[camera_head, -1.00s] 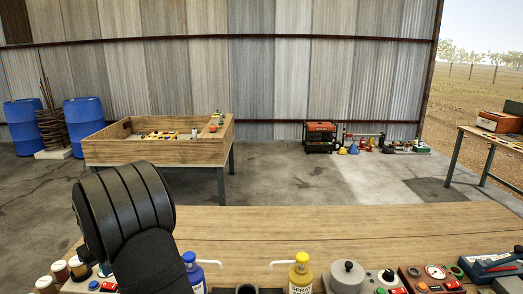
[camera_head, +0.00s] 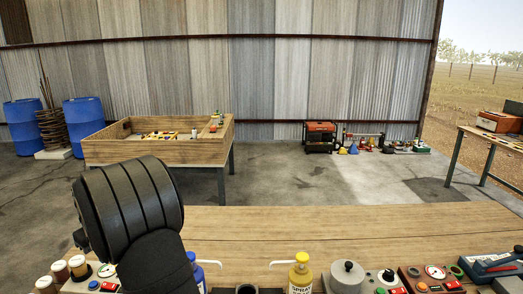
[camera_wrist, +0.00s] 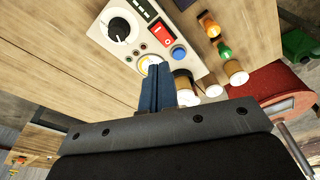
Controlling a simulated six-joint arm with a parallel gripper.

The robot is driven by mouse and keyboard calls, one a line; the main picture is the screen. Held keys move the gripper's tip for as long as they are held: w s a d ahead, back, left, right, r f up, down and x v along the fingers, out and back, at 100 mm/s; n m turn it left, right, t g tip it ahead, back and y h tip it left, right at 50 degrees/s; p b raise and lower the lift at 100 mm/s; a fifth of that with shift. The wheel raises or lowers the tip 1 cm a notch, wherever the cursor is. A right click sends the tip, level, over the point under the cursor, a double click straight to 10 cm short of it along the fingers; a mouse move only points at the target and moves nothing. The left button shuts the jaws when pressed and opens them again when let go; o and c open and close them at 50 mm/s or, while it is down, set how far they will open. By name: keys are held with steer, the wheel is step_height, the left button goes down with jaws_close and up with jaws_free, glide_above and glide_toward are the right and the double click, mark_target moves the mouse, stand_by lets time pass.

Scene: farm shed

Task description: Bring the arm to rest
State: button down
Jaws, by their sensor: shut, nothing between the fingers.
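My gripper (camera_wrist: 154,90) shows in the wrist view with its two blue-grey fingers pressed together and nothing between them. Its fingertips point toward a control panel (camera_wrist: 160,30) with a black dial, a red switch and a blue button. I cannot tell how far the tips are from the panel. In the head view my dark arm link rises at the lower left over the wooden bench (camera_head: 330,228) and hides part of the bench. The gripper itself is hidden there.
Along the bench's near edge stand small jars (camera_head: 61,270), a blue spray bottle (camera_head: 195,272), a yellow spray bottle (camera_head: 300,276), a grey lidded pot (camera_head: 347,275) and a red-buttoned box (camera_head: 435,280). The middle of the bench is clear. A wooden box table (camera_head: 150,152) stands beyond.

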step_height(320, 180, up, 7)
steer(key=d+n, duration=0.2)
steer(key=n, duration=0.3)
steer(key=shift+d+g+y, duration=0.15)
steer(key=shift+g+y, duration=0.25)
